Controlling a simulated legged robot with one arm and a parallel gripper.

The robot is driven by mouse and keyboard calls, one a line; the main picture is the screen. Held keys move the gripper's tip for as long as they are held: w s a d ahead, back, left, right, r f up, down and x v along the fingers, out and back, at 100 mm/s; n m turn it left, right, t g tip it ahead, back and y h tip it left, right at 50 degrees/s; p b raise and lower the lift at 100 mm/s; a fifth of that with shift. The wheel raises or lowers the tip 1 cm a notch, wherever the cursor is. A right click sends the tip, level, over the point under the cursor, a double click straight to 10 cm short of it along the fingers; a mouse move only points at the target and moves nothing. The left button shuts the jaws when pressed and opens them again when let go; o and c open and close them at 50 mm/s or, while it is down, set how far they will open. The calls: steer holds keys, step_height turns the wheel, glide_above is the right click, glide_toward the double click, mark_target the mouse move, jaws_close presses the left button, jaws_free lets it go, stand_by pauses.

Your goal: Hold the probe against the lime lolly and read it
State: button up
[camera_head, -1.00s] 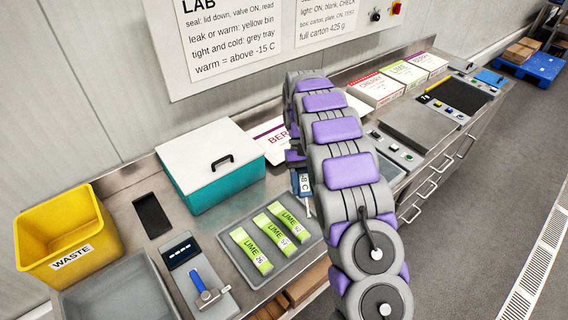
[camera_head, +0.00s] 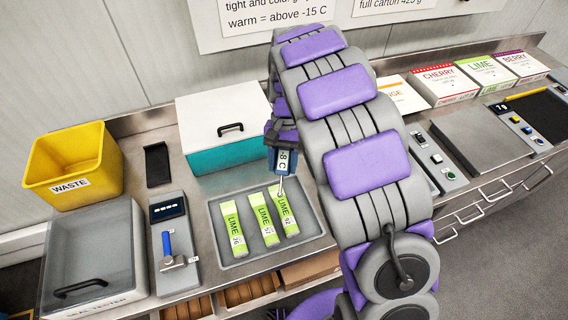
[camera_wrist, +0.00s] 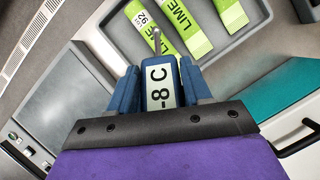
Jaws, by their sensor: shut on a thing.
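My gripper (camera_wrist: 160,90) is shut on the probe (camera_wrist: 161,70), a blue body with a metal tip. Three green-and-white lime lollies lie side by side in a grey tray (camera_head: 308,225). The right one, marked 92 (camera_head: 285,213), is under the probe tip, which looks to be at its upper end. The middle lolly (camera_head: 263,220) and the left lolly (camera_head: 232,228) lie apart from the probe. Actual contact is hard to confirm.
A teal box with a white lid (camera_head: 222,125) stands behind the tray. A yellow WASTE bin (camera_head: 75,165) and a grey seal tester (camera_head: 95,255) are at the left. A blue-handled valve unit (camera_head: 172,245) is beside the tray. Cartons (camera_head: 450,85) stand at the right.

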steer(key=shift+s, duration=0.1)
steer(key=f+b, duration=0.1)
steer(key=f, duration=0.1)
steer(key=d+f+b, duration=0.1)
steer(key=f+b, duration=0.1)
steer(key=f, duration=0.1)
steer(key=shift+f, duration=0.35)
steer(key=shift+d+f, duration=0.3)
steer(key=shift+d, duration=0.15)
stand_by(0.7)
